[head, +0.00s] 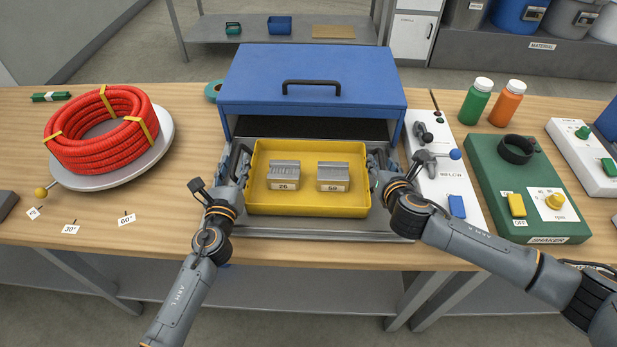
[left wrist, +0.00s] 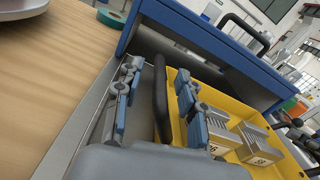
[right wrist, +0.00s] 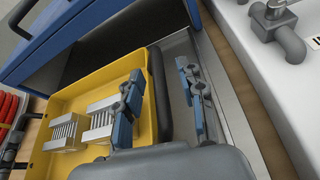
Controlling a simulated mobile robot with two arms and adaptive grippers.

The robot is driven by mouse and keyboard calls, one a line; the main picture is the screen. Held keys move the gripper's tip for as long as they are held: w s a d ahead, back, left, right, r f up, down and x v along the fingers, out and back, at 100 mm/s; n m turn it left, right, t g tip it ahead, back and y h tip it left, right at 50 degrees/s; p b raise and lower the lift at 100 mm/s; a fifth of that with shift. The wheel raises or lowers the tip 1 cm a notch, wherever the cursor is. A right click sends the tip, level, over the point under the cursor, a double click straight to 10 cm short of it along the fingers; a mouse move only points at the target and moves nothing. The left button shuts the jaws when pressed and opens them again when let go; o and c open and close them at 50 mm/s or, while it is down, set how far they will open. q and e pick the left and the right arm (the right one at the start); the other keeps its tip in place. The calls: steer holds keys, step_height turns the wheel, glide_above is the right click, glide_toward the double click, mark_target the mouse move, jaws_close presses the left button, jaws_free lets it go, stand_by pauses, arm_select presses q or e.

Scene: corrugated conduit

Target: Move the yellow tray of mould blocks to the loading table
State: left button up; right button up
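The yellow tray (head: 307,207) sits on a grey metal plate in front of the blue-lidded box. Gaps show between the finger pads and the handles. The loading table cannot be identified for certain.
The blue box (head: 310,75) with a black handle stands behind the tray. A white valve panel (head: 440,165) and a green shaker (head: 535,200) are on the right. A red conduit coil (head: 102,130) lies left. A grey table (head: 225,30) with small trays stands beyond.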

arm_select(q)
jaws_close()
arm_select(e)
jaws_close()
